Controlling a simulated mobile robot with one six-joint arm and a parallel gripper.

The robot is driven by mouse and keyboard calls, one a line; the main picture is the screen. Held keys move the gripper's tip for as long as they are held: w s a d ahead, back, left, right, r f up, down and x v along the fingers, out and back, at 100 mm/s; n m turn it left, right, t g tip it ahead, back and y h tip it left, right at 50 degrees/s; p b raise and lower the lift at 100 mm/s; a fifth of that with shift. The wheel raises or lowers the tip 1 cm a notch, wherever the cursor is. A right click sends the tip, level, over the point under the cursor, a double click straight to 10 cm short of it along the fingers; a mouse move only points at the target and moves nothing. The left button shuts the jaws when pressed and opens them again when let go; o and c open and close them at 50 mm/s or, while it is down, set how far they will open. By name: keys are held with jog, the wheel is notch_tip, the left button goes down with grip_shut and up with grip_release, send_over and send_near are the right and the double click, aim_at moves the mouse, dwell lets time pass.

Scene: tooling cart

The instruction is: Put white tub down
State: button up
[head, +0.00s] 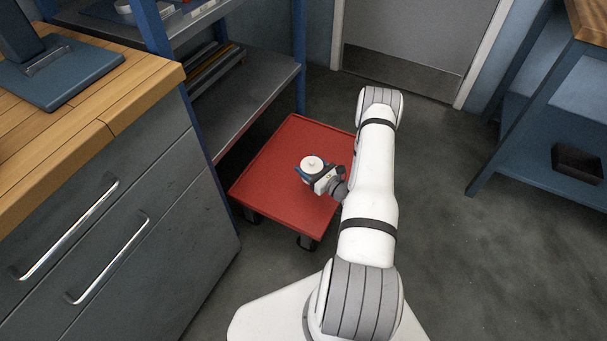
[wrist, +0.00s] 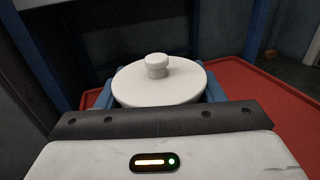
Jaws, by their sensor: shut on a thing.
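The white tub (head: 312,163) is round with a lid and a small knob on top. My gripper (head: 311,170) is shut on it, over the red top of the tooling cart (head: 275,185). In the wrist view the white tub (wrist: 160,82) sits upright between the blue fingers, its lid facing up. The tub's lower part is hidden, so I cannot tell whether it touches the cart top.
The red cart top is otherwise bare where it shows. A grey shelf rack (head: 240,105) with blue posts stands behind it to the left. A drawer cabinet (head: 110,200) is at the left. A blue bench (head: 550,150) with a dark bin (head: 577,163) is at the right.

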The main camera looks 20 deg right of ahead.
notch_tip(320, 180, down, 10)
jog(key=b, duration=0.3)
jog(key=shift+s, duration=0.1)
jog(key=shift+f, duration=0.1)
jog(key=shift+f, duration=0.2)
jog(key=o, duration=1.3)
jog(key=shift+r, duration=0.1)
jog(key=shift+r, duration=0.1)
